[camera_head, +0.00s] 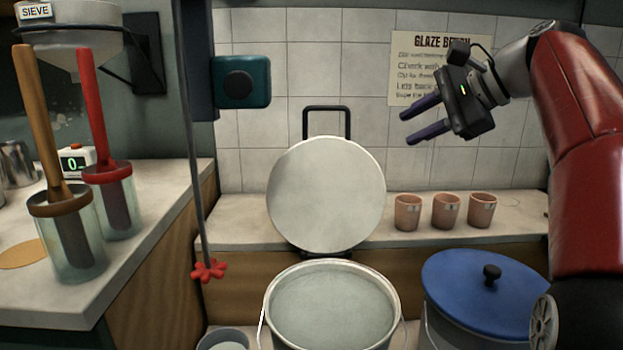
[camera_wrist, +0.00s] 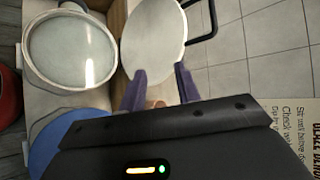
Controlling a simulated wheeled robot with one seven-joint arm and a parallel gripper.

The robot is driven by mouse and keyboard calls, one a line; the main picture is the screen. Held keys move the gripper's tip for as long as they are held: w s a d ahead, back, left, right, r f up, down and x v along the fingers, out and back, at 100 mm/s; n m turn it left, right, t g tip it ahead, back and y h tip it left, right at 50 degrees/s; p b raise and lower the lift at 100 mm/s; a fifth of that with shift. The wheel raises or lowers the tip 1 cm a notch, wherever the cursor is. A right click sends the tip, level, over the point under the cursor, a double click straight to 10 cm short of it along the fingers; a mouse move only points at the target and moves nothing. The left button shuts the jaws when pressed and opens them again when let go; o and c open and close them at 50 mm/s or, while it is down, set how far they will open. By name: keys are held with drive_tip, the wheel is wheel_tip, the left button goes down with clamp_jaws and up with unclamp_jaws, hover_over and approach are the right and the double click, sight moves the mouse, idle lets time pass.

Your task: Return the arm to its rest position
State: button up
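My gripper (camera_head: 422,120) is raised at the upper right in the head view, in front of the tiled wall and the glaze poster. Its two purple fingers point left and stand apart with nothing between them. The fingers also show apart and empty in the wrist view (camera_wrist: 160,90). My red arm comes in from the right edge and bends at the top right. The gripper is well above the shelf and touches nothing.
An open bucket of pale glaze (camera_head: 333,305) stands below centre, with a blue-lidded bucket (camera_head: 470,285) to its right. Three clay cups (camera_head: 446,211) stand below my gripper. A red-ended rod (camera_head: 209,270) hangs at left.

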drive_tip(key=s+a+f+n+h, duration=0.1)
drive_tip(key=s+f+n+h, duration=0.3)
drive_tip(key=s+f, duration=0.8)
drive_tip(key=s+a+f+n+g+h, duration=0.1)
drive_tip(key=s+f+n+h, duration=0.3)
drive_tip(key=f, duration=1.7)
drive_tip(key=s+n, duration=0.5)
drive_tip(key=s, duration=0.4)
drive_tip(key=shift+a+h, duration=0.15)
drive_tip(key=shift+h, duration=0.25)
drive_tip(key=shift+s, duration=0.1)
